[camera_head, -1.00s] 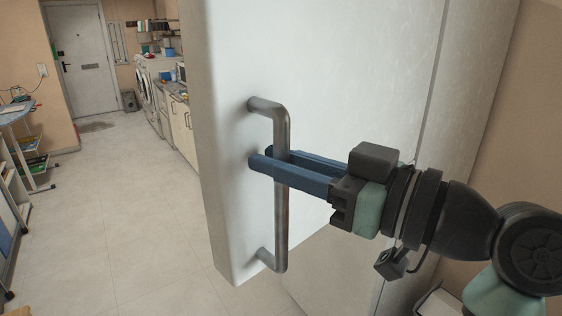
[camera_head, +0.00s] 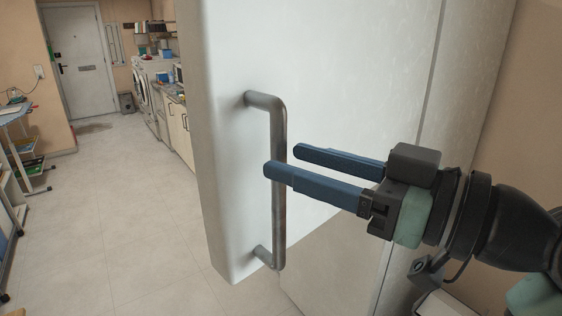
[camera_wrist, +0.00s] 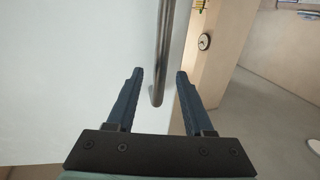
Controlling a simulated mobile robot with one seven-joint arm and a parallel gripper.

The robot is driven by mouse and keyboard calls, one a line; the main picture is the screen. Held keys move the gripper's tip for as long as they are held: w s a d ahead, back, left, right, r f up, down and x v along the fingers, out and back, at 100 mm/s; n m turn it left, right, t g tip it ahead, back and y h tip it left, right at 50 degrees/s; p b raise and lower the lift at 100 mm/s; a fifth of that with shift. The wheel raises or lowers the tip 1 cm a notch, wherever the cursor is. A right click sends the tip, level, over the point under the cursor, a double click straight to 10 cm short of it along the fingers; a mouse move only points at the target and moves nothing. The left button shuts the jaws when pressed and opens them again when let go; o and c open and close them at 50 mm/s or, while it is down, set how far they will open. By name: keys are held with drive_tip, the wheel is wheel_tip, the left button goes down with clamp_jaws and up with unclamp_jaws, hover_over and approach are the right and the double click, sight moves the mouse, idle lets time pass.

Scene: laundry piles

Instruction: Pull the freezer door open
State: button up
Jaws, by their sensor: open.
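The white freezer door (camera_head: 350,70) fills the middle of the head view, its thick free edge at the left. Its grey metal bar handle (camera_head: 279,220) is vertical and also shows in the wrist view (camera_wrist: 164,50). My gripper (camera_head: 282,158) is open, with blue fingers pointing left at the handle's middle. The near fingertip overlaps the bar in the head view, while the far one ends just right of it. In the wrist view the bar runs between the spread fingers (camera_wrist: 160,72), with no clear contact. The freezer's inside is not visible.
Open tiled floor (camera_head: 110,220) lies left of the door. A counter with washing machines (camera_head: 150,100) and a white room door (camera_head: 78,62) stand farther back. Shelving and a table (camera_head: 15,115) are at the far left. A beige wall (camera_head: 520,120) is close on the right.

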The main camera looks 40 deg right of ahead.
drive_tip(key=b+v, duration=0.2)
drive_tip(key=v, duration=0.7)
drive_tip(key=shift+s, duration=0.3)
